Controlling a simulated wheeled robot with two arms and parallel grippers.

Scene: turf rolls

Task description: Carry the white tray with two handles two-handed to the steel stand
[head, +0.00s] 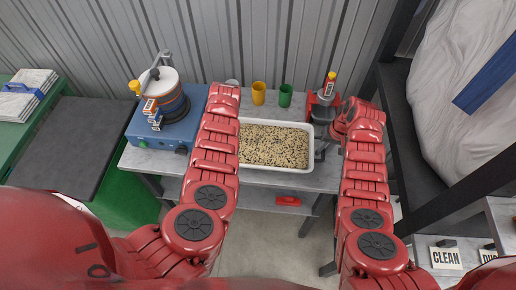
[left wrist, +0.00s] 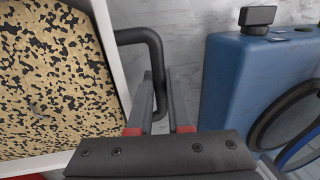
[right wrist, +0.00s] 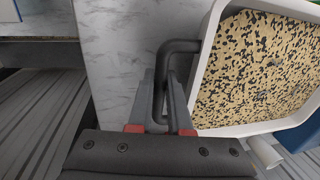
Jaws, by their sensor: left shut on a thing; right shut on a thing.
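The white tray (head: 306,128) lies on a grey marbled bench top between my two arms in the head view. It is filled with a tan and black speckled material. My left gripper (left wrist: 160,110) is shut on the dark bar handle (left wrist: 152,48) at one end of the tray. My right gripper (right wrist: 160,105) is shut on the other dark handle (right wrist: 165,60) at the opposite end. In the head view my right gripper (head: 322,148) shows at the tray's right end, while my left arm hides the left gripper. I cannot make out the steel stand for certain.
A blue machine (head: 150,128) with a white-topped pot stands close left of the tray. A dark shelf frame (head: 410,140) rises at right.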

